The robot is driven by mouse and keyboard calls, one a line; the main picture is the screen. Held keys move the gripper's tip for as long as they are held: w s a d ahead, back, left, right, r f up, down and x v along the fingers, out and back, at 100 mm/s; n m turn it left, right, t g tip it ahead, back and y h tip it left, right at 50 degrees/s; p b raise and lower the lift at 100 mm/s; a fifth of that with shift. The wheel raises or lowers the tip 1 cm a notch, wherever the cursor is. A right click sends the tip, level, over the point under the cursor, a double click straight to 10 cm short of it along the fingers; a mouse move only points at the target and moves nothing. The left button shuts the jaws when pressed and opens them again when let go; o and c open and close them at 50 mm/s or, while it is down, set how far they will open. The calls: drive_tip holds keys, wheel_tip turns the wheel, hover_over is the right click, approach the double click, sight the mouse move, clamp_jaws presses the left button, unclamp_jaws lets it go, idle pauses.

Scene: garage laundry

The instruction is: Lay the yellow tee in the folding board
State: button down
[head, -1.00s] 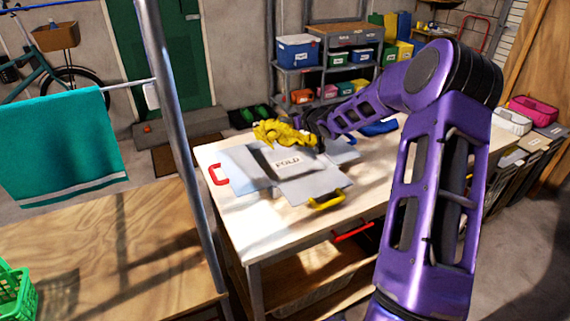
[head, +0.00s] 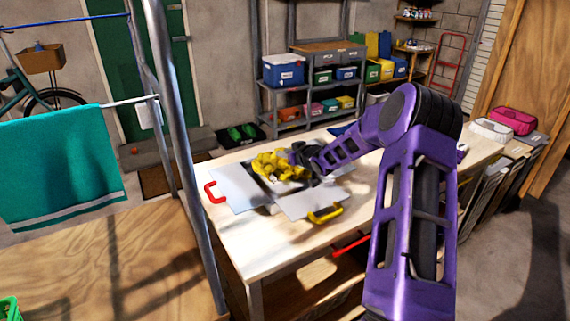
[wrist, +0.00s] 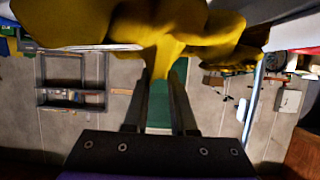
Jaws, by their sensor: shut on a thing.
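The yellow tee (head: 277,166) is a crumpled bundle over the middle of the folding board. My gripper (head: 296,163) is shut on it from the right side. In the wrist view the tee (wrist: 165,35) hangs bunched between the two dark fingers (wrist: 160,80) and spreads across the top. The folding board (head: 236,188) lies on the wooden table with its grey panels spread out. The tee hides most of its centre panel. I cannot tell whether the tee touches the board.
The board has a red handle (head: 212,193) at left and a yellow handle (head: 326,214) in front. A metal rack with a teal towel (head: 62,165) stands left of the table (head: 262,248). Bare tabletop shows in front of the board. Shelves with bins (head: 310,90) stand behind.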

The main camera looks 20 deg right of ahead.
sight(285, 165)
wheel_tip(285, 165, down, 3)
drive_tip(key=shift+f, duration=0.15)
drive_tip(key=shift+s+f+b, duration=0.15)
drive_tip(key=shift+f+b, duration=0.4)
drive_tip(key=shift+b, duration=0.05)
drive_tip(key=c, duration=0.7)
unclamp_jaws()
drive_tip(key=shift+s+f, duration=0.1)
drive_tip(key=shift+f, duration=0.2)
drive_tip(key=shift+r, duration=0.25)
drive_tip(key=v, duration=0.4)
drive_tip(key=r+p+v, duration=0.1)
drive_tip(key=v, duration=0.7)
drive_tip(key=shift+w+r, duration=0.25)
